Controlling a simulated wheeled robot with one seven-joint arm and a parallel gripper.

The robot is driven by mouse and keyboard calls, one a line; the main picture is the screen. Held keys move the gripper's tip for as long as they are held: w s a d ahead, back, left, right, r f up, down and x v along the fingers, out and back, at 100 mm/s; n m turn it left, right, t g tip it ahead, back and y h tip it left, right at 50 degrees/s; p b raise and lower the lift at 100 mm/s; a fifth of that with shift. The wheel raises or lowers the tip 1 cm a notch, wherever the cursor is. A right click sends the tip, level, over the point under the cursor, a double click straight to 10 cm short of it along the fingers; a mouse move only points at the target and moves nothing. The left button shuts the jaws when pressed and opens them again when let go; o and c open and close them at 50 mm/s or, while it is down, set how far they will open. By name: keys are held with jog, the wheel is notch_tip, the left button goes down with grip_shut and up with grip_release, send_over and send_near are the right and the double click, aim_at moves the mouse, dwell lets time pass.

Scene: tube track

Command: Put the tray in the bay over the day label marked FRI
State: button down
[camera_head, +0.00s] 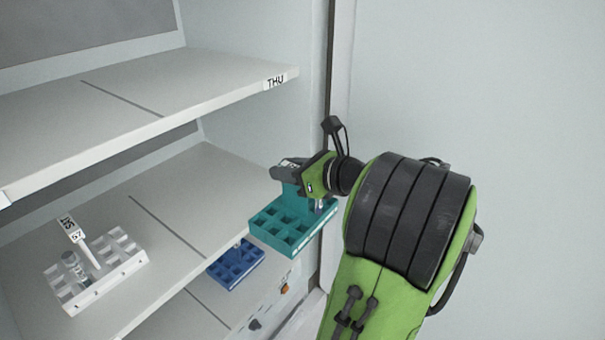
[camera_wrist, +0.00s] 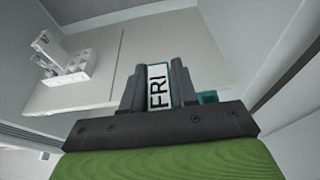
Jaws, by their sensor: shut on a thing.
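My gripper (camera_head: 290,172) is shut on the upright handle of a teal tray (camera_head: 290,228) with square pockets. The tray hangs just in front of the right end of the middle shelf. In the wrist view, a white label reading FRI (camera_wrist: 157,88) sits between my fingers (camera_wrist: 158,75), apparently on the teal handle. A corner of the tray (camera_wrist: 208,97) shows there too. The upper shelf (camera_head: 200,85) carries a THU label (camera_head: 276,83) at its right front edge. No FRI label shows on a shelf edge.
A white tray (camera_head: 125,270) with a tube and a tagged handle stands in the left bay of the middle shelf (camera_head: 185,190). The bay right of the dark dividing line is clear. A blue tray (camera_head: 240,268) stands lower down. A cabinet side wall (camera_head: 265,125) closes the right.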

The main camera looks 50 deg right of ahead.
jog(key=r+x, duration=0.2)
jog(key=x, duration=0.9)
jog(key=w+d+r+x, duration=0.1)
jog(key=r+x, duration=0.1)
jog(key=x, duration=0.9)
jog(key=shift+w+a, duration=0.25)
jog(key=shift+a, duration=0.15)
jog(key=shift+s+f, duration=0.15)
jog(key=shift+f, duration=0.65)
jog(key=c, duration=0.8)
grip_release()
